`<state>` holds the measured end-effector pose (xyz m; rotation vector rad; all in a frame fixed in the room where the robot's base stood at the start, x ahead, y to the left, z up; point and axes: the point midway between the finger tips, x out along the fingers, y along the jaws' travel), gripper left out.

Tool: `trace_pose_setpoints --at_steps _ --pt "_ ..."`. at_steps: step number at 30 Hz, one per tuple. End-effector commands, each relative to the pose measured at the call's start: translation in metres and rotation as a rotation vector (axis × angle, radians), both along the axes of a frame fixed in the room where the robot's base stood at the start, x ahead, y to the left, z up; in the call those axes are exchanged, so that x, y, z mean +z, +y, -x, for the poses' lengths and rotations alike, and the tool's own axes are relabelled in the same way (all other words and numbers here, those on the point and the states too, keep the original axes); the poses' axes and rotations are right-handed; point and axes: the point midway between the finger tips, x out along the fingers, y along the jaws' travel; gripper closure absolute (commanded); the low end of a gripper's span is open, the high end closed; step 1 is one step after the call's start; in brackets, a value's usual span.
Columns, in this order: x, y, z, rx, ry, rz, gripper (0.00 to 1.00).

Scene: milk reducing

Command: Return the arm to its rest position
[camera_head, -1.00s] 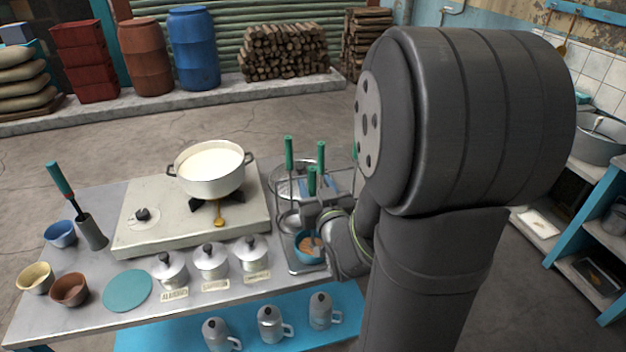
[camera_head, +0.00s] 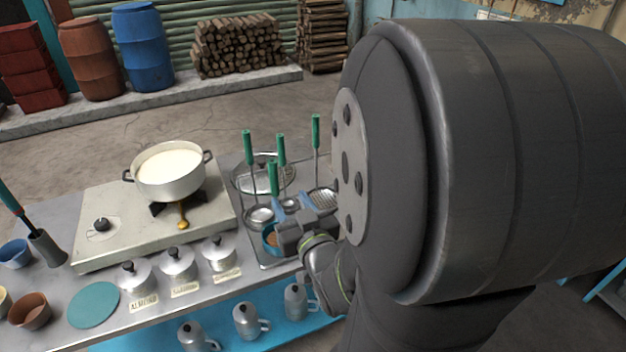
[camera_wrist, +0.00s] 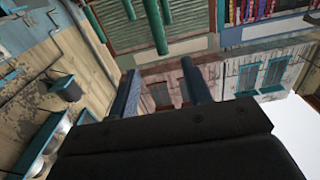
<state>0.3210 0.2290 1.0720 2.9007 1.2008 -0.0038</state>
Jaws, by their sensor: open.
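My gripper (camera_head: 312,203) is at the right end of the table, over the tray of green-handled utensils (camera_head: 262,205). Its blue fingers stand apart with nothing between them. In the wrist view the two fingers (camera_wrist: 160,92) are also apart and empty, and the camera looks up past green handles (camera_wrist: 158,25) toward walls and sky. My large dark arm fills the right side of the head view and hides what is behind it.
A white pot of milk (camera_head: 170,172) stands on the stove (camera_head: 120,225). Several lidded metal pots (camera_head: 178,264) line the front, beside a teal disc (camera_head: 93,305). Utensils stand upright close around my gripper. Metal jugs (camera_head: 247,320) sit on the blue lower shelf.

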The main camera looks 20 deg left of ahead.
Motion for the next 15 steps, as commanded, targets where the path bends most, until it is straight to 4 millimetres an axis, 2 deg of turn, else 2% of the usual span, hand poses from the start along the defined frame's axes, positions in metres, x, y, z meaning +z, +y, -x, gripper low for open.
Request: trace_pose_setpoints --at_steps 8,15 --pt "0.000 0.011 -0.010 0.003 0.001 0.001 0.55" --pt "-0.001 0.041 -0.040 0.002 0.001 0.001 0.55"
